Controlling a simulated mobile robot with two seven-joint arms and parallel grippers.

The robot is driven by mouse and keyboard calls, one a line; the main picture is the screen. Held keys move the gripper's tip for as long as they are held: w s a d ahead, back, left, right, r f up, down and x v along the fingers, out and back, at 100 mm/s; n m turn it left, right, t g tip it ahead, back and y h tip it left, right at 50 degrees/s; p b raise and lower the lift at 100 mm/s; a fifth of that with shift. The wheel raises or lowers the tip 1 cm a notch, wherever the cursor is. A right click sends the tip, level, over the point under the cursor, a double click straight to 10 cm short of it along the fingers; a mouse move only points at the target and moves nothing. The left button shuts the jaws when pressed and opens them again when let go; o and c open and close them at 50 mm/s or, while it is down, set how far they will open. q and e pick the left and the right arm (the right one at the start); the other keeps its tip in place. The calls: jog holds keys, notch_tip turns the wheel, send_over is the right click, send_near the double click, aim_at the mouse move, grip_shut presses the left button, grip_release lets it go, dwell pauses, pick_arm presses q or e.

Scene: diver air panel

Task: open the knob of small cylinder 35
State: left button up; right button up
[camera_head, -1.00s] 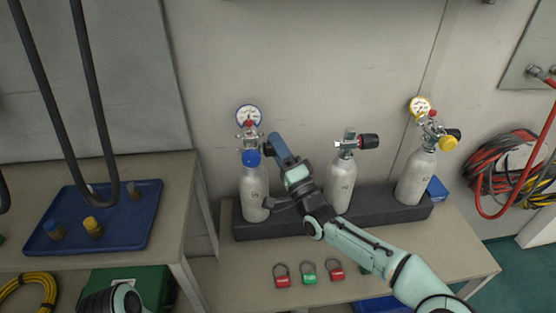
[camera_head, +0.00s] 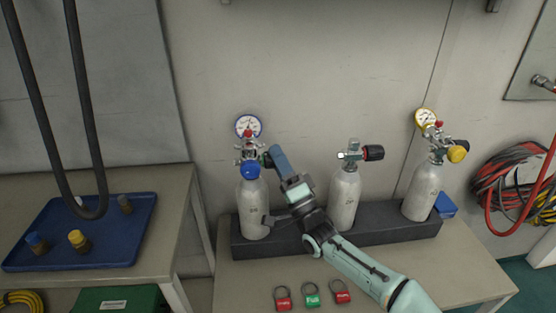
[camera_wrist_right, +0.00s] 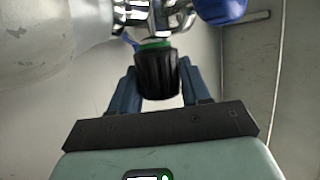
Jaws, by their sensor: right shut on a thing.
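Three pale cylinders stand in a dark rack; their labels are too small to read. The left cylinder (camera_head: 253,212) carries a blue-rimmed gauge (camera_head: 248,126) and a blue knob (camera_head: 250,170). My right gripper (camera_head: 268,156) is at its valve, on the right side. In the right wrist view, a black ribbed knob (camera_wrist_right: 157,75) with a green ring sits between the two blue fingers, and my gripper is shut on it. The cylinder's body (camera_wrist_right: 50,45) and the blue knob (camera_wrist_right: 220,8) show above. This black knob is hidden in the head view. My left gripper is not in view.
The middle cylinder (camera_head: 343,200) has a black-and-red knob (camera_head: 373,153). The right cylinder (camera_head: 422,192) has a yellow gauge and yellow knob. Red and green padlocks (camera_head: 311,296) lie in front of the rack (camera_head: 385,230). A blue tray (camera_head: 115,240) is at left.

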jog(key=o, duration=1)
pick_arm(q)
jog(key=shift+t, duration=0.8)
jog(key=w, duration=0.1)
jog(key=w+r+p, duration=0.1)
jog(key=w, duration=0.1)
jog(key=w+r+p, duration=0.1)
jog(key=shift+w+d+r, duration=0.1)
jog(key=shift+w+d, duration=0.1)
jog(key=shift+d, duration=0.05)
pick_arm(e)
jog(key=v, duration=1.3)
jog(key=shift+s+d+f, duration=0.1)
